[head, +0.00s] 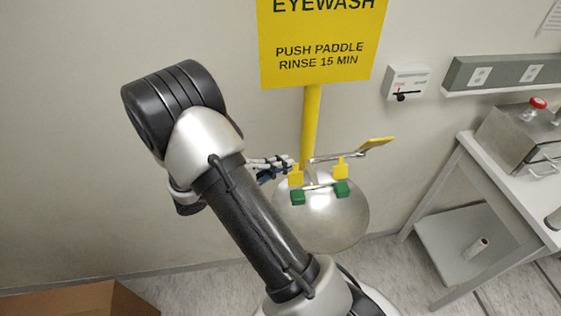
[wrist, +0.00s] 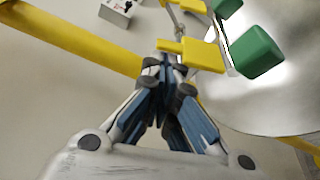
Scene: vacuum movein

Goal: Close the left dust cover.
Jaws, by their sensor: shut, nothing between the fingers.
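The eyewash has two yellow dust covers standing up behind two green spray heads. The left dust cover (head: 296,175) is raised beside the left green head (head: 298,197), which is uncovered. In the wrist view, the left cover (wrist: 204,56) is close beyond my fingertips, with its green head (wrist: 257,50) to the right. My gripper (head: 287,163) is shut and empty, just behind the left cover's upper part. It also shows in the wrist view (wrist: 168,68), with its tips at or very near the cover's edge. I cannot tell whether they touch.
The right dust cover (head: 341,167) is also raised beside its green head (head: 342,189). The steel bowl (head: 325,225) lies below, with a yellow-ended paddle (head: 376,144) to the right. The yellow post (head: 310,120) rises behind. A white table (head: 515,190) stands at the right.

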